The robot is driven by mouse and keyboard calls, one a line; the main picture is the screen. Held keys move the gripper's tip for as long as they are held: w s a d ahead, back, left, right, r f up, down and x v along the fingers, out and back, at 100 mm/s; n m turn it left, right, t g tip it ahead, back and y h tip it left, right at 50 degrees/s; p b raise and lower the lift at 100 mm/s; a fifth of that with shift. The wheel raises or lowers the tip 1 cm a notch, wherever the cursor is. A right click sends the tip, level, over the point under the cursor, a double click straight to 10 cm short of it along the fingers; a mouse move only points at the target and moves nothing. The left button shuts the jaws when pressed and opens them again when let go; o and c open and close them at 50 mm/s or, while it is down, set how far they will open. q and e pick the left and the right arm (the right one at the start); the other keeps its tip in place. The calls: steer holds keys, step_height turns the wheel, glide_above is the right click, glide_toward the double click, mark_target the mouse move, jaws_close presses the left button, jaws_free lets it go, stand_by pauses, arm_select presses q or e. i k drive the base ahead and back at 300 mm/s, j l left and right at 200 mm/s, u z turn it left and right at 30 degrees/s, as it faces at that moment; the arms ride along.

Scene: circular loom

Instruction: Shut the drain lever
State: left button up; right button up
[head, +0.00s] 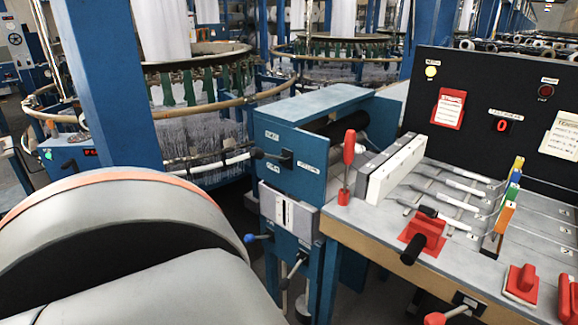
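I cannot tell for sure which lever is the drain lever, as the labels are too small to read. A lever with a blue knob (257,237) sticks out to the left from the lower front of the blue cabinet (318,112). Below it, a grey-handled lever (292,272) slants down and left. Higher up, a lever with a black handle (270,156) points left from the cabinet's front. A red-tipped lever (447,315) shows at the bottom edge, partly cut off. Neither of my grippers shows.
A bench (470,250) on the right carries an upright red handle (349,150), a red block with a black grip (425,237) and several coloured clips. A black panel (470,115) stands behind. Circular looms (200,110) fill the back. My own large grey parts cover the lower left.

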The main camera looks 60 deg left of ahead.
mark_target(284, 283)
steer(key=u, duration=1.9)
